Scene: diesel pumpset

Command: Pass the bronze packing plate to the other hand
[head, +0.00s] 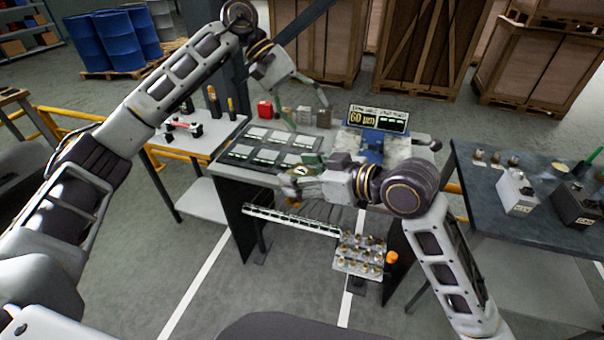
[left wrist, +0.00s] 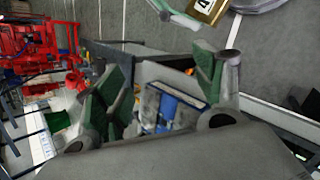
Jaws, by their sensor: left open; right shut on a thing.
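The bronze packing plate (left wrist: 206,8) shows at the top edge of the left wrist view, with a white label bearing a dark numeral. It is partly cut off by the frame. My right gripper (head: 298,174) is shut on it over the front of the work table; in the head view the plate is small and mostly hidden by the fingers. My left gripper (head: 303,107) is open and empty, above and behind the right one, pointing down over the table. Its green-padded fingers stand wide apart in the left wrist view (left wrist: 166,82), with the plate beyond them, not between them.
A parts rack (head: 359,256) hangs at the front. Side tables stand left and right.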

